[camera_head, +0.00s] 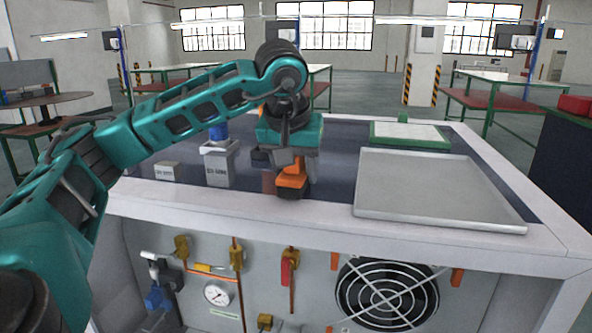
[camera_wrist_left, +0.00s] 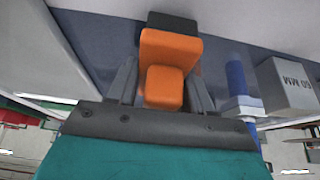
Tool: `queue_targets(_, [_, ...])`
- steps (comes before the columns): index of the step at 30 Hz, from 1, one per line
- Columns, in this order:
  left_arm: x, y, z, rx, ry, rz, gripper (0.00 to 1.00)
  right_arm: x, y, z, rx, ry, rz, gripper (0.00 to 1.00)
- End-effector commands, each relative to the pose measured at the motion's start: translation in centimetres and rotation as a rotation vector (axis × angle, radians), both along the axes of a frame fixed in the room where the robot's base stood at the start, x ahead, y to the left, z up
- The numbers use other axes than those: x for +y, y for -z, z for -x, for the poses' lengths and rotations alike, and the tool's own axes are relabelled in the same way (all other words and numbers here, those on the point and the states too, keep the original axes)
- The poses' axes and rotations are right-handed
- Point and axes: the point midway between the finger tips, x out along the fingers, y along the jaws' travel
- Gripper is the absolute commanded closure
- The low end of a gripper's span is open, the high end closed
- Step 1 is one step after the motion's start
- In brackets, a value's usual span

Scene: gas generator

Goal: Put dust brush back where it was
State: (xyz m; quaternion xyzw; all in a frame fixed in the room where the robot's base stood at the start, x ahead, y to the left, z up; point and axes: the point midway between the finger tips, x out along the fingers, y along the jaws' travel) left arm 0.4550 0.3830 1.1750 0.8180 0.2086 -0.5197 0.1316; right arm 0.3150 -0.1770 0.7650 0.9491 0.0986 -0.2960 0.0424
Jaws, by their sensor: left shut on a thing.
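An orange block-shaped tool with a black end, apparently the dust brush (camera_head: 291,186), is between the fingers of my left gripper (camera_head: 284,165), which is shut on it. It is over the near edge of the cabinet top; I cannot tell whether it touches the surface. In the left wrist view the dust brush (camera_wrist_left: 168,60) points away from the gripper (camera_wrist_left: 162,88), orange part between the fingers and black end outermost. My right gripper is not in view.
A grey labelled box (camera_head: 220,167), a blue cylinder (camera_head: 218,133) and a small low block (camera_head: 168,171) stand left of the gripper. A shallow grey tray (camera_head: 440,190) and a green-edged white panel (camera_head: 410,134) lie to the right. Below is the cabinet front with a fan (camera_head: 387,293).

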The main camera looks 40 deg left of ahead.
Motion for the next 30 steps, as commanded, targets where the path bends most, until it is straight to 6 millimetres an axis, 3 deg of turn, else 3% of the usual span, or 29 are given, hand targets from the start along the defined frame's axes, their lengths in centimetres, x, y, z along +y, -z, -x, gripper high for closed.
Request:
queue_targets(11, [0.0,0.5,0.0,-0.001,0.000,0.000,0.78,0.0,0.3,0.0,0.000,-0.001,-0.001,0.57])
queue_targets(12, [0.0,0.4,0.0,-0.001,0.000,0.000,0.46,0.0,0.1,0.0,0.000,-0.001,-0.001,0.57])
queue_targets(19, [0.0,0.3,0.0,-0.001,0.000,0.000,0.24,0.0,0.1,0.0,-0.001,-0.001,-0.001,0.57])
queue_targets(30, [-0.2,-0.6,0.2,-0.004,0.001,0.001,0.24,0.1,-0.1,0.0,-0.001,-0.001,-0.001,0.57])
